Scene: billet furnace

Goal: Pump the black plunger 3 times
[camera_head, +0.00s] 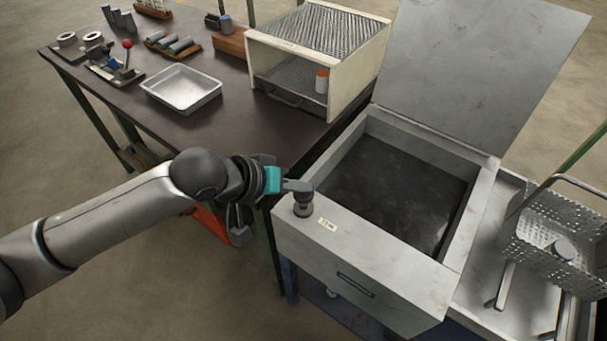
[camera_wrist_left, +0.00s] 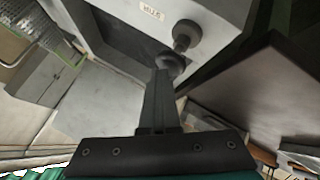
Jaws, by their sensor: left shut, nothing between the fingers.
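The black plunger (camera_head: 303,209) stands upright at the front left corner of the grey tank's rim (camera_head: 345,235), beside a small white label. In the left wrist view the plunger (camera_wrist_left: 186,34) shows as two dark round parts joined by a thin lighter rod. My left gripper (camera_head: 298,186) is shut and empty, its fingertips at the top of the plunger. In the wrist view the closed fingers (camera_wrist_left: 163,72) overlap the nearer round part. I cannot tell whether they touch it. The fingers hide part of the plunger's top. My right gripper is in neither view.
The tank's lid (camera_head: 480,60) stands raised behind its dark opening. A dark workbench (camera_head: 125,95) at the left holds a metal tray (camera_head: 182,88) and a wire-mesh box (camera_head: 318,50). A perforated basket (camera_head: 560,235) is at the right.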

